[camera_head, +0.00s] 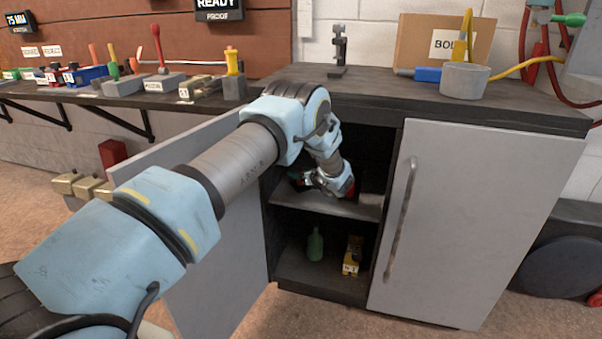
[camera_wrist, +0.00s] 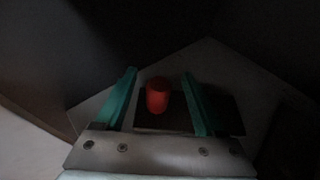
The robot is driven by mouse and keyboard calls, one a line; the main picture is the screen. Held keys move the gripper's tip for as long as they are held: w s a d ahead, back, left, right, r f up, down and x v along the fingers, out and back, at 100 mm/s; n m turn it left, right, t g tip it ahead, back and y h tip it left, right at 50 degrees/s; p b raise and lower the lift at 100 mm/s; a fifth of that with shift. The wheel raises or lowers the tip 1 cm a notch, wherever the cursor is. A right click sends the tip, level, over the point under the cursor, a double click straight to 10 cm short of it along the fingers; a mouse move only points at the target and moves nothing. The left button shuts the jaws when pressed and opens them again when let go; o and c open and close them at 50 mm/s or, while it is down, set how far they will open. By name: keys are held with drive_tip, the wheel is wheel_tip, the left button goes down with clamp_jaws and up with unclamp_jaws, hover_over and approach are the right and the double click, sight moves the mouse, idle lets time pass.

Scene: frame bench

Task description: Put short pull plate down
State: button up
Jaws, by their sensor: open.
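The short pull plate (camera_wrist: 157,97) shows in the wrist view as a short red upright knob on a dark flat base. It rests on the shelf inside the open cabinet. My gripper (camera_wrist: 159,75) is open, with one green finger on each side of the red knob and gaps visible beside it. In the head view my gripper (camera_head: 322,181) reaches into the cabinet just above the upper shelf (camera_head: 340,207). A bit of red (camera_head: 349,189) shows beside it there. My wrist hides most of the plate in that view.
The left cabinet door (camera_head: 205,220) stands open and the right door (camera_head: 440,220) is shut. A green bottle (camera_head: 315,244) and a yellow item (camera_head: 352,256) stand on the lower level. Dark walls surround the gripper.

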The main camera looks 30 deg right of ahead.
drive_tip(key=shift+f, duration=0.15)
drive_tip(key=v, duration=1)
drive_tip(key=shift+s+r+p, duration=0.3)
drive_tip(key=shift+s, duration=0.05)
